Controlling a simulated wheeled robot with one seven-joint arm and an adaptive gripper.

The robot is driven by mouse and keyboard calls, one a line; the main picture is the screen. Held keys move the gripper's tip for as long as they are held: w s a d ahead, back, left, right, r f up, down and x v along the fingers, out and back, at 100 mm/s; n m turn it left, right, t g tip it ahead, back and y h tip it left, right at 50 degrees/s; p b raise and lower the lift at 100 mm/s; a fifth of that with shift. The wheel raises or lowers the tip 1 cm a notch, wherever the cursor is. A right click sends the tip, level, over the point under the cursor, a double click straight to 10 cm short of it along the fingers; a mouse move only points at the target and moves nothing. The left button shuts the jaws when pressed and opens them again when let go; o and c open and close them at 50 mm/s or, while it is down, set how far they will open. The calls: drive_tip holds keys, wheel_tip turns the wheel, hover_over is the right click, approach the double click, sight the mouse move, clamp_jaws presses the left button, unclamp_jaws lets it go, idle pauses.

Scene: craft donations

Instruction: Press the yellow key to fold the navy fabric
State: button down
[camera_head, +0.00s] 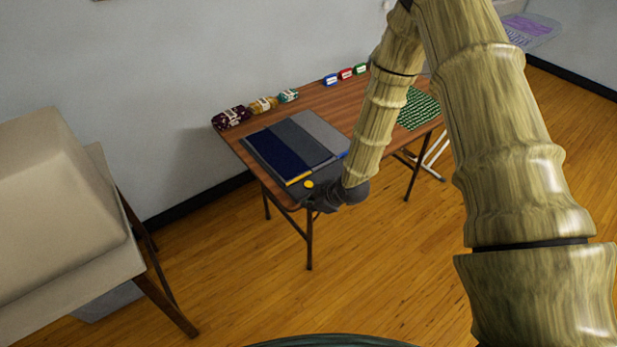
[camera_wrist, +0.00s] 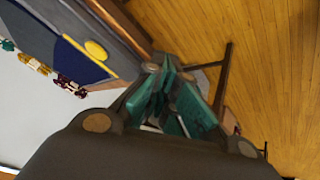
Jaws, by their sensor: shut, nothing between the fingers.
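The navy fabric (camera_head: 278,152) lies flat on the left part of a folding board (camera_head: 318,131) with grey panels, on a wooden table. It also shows in the wrist view (camera_wrist: 72,64). The round yellow key (camera_head: 309,184) sits on a dark strip at the board's front edge. In the wrist view the yellow key (camera_wrist: 96,50) is left of the fingers and uncovered. My gripper (camera_head: 318,203) is at the table's front edge, just right of and nearer than the key, apart from it in the picture. Its teal fingers (camera_wrist: 166,92) are shut and empty.
Yarn skeins (camera_head: 263,105) line the table's back left, with small blue, red and green items (camera_head: 346,74) along the back. A green patterned cloth (camera_head: 418,108) lies at the right. A beige-topped piece of furniture (camera_head: 62,200) stands left. Wooden floor in front is clear.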

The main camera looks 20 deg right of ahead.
sight(307, 186)
drive_tip(key=w+d+r+n+t+p, duration=0.1)
drive_tip(key=w+r+n, duration=0.3)
drive_tip(key=w+r, duration=0.5)
wheel_tip(307, 186, up, 2)
drive_tip(key=shift+w+d+r+t+y+p, duration=0.2)
drive_tip(key=shift+w+d+t+y+p, duration=0.15)
drive_tip(key=shift+p, duration=0.35)
drive_tip(key=shift+a, duration=0.1)
drive_tip(key=shift+f+b, duration=2.6)
drive_tip(key=shift+f, duration=1.8)
drive_tip(key=shift+f, duration=0.1)
drive_tip(key=shift+f, duration=0.3)
